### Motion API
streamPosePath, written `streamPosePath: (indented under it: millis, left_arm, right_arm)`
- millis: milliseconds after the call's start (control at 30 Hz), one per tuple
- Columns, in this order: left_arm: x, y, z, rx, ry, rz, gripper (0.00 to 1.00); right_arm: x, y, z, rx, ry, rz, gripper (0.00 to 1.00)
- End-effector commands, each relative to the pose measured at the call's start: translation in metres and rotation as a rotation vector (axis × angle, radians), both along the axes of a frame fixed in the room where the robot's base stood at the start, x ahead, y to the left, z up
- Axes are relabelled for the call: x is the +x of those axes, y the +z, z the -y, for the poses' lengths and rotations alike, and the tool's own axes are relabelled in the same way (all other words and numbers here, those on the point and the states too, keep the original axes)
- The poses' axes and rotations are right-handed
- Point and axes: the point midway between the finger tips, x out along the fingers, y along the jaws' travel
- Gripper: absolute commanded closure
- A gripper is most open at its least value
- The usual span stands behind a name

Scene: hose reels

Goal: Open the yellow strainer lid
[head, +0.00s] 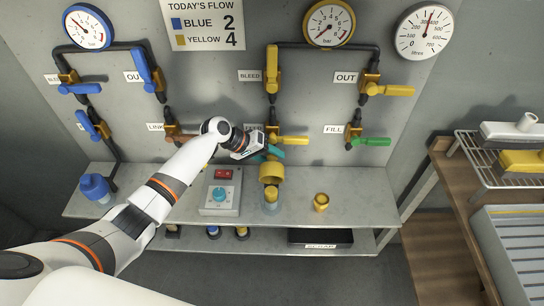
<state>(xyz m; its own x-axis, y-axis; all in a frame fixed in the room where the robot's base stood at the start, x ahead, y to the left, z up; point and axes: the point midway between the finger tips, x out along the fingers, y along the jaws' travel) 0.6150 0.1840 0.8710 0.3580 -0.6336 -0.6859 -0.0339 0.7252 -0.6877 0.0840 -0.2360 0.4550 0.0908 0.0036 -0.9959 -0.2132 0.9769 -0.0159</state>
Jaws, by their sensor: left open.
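The yellow strainer (271,172) stands toward the middle of the grey bench, below the yellow pipework. I cannot tell from this view whether the lid is raised or closed. My left gripper (271,153) reaches in from the left, with its teal fingers open just above and behind the strainer's yellow top. I see nothing between the fingers, and contact with the strainer cannot be told. My right gripper is not in view.
A small yellow cup-like piece (321,203) stands on the bench to the right. A control box (221,198) with a red switch and teal knob stands left of the strainer. Valve handles, yellow (290,140) and green (371,141), project close by. A blue strainer (95,187) is at far left.

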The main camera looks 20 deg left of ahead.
Motion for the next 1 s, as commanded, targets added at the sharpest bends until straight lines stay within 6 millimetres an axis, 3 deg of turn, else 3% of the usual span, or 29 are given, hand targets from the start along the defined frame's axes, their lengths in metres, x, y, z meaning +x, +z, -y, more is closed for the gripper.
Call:
streamPosePath:
  millis: [500,1000]
  left_arm:
    - [-0.035,0.066,-0.062,0.004,-0.001,0.002,0.50]
    - [-0.039,0.075,-0.069,0.002,-0.001,-0.001,0.50]
  right_arm:
    - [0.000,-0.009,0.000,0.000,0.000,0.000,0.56]
    - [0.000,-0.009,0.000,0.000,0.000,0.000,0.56]
